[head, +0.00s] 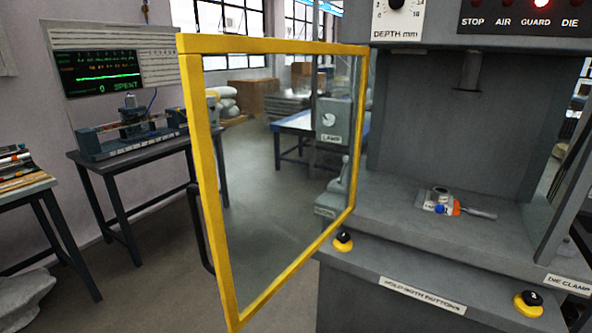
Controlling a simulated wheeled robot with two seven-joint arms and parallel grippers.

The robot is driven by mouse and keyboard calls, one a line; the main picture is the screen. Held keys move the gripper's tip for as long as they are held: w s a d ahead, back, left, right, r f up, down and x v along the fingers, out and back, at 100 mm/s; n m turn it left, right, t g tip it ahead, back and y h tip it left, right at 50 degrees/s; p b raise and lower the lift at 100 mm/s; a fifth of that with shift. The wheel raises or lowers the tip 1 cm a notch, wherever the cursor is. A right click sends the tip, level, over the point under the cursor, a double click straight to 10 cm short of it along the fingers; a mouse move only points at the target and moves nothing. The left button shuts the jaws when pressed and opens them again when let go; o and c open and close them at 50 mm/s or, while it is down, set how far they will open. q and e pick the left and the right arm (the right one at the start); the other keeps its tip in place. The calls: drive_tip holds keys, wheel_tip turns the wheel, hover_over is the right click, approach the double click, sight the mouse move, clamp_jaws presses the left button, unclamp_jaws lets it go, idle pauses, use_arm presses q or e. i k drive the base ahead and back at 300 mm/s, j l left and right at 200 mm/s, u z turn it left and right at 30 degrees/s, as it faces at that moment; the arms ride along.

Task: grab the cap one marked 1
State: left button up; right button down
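No cap with a clearly readable 1 shows in the head view. Two black round caps sit on yellow bases on the front of the press: a left black cap (343,237) by the guard's lower right corner, and a right black cap (533,297) near the lower right. Each has a small pale mark, too small to read surely. On the press bed lies a small plate (427,207) with a dark ring-like part (440,191), a blue piece (439,209) and an orange-tipped grey tool (474,212). Neither gripper is in view.
A yellow-framed clear guard (193,130) with a dark handle (200,228) stands swung out left of the press bed, across the middle of the view. A bench with a measuring rig (130,125) is at left, and another table (25,185) at far left.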

sight(443, 198)
drive_tip(key=i+j+z, duration=0.15)
drive_tip(key=j+z, duration=0.35)
drive_tip(key=j, duration=0.2)
drive_tip(key=j+z, duration=0.5)
drive_tip(key=j, duration=0.25)
drive_tip(key=j+z, duration=0.5)
drive_tip(key=j, duration=0.3)
drive_tip(key=i+l, duration=0.2)
drive_tip(key=l, duration=0.2)
drive_tip(key=i+l, duration=0.25)
drive_tip(key=l, duration=0.15)
